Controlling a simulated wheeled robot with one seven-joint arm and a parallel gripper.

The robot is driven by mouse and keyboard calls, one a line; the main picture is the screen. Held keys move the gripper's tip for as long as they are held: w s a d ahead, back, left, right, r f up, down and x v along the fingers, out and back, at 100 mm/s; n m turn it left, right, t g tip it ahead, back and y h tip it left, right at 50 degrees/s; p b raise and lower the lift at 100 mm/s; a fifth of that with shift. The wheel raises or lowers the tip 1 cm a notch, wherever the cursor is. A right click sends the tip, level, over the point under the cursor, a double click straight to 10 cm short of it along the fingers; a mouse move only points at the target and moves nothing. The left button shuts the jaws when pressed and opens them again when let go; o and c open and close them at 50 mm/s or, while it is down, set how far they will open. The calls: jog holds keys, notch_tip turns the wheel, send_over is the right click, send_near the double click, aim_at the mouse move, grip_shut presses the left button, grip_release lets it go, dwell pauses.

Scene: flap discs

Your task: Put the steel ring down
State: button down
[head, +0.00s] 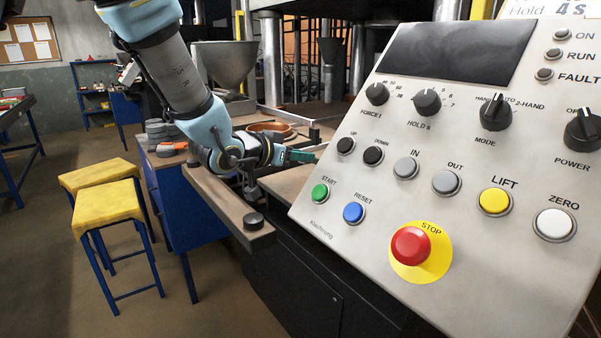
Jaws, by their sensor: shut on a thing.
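My arm reaches down from the upper left, and my gripper (301,156) points right, just behind the left edge of the control panel. The gripper is small and dim here; its fingers look closed. The steel ring cannot be made out clearly at the fingertips, where the panel edge and shadow hide much. I cannot tell whether it touches the surface below.
The sloping control panel (380,215) with its red stop button (411,246) fills the right. A narrow bench ledge (215,192) bears a dark round piece (253,221). An orange-brown round dish (272,127) lies behind my wrist. Yellow-topped stools (108,203) stand left.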

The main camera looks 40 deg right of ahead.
aim_at(298, 183)
jog(key=shift+f+p, duration=0.35)
jog(key=shift+f, duration=1.8)
jog(key=shift+f, duration=0.1)
jog(key=shift+f, duration=0.15)
jog(key=c, duration=0.6)
grip_release()
jog(key=shift+r, duration=0.2)
jog(key=shift+a+r, duration=0.1)
jog(key=shift+r, duration=0.05)
jog(key=b+v, duration=0.2)
jog(key=v, duration=1)
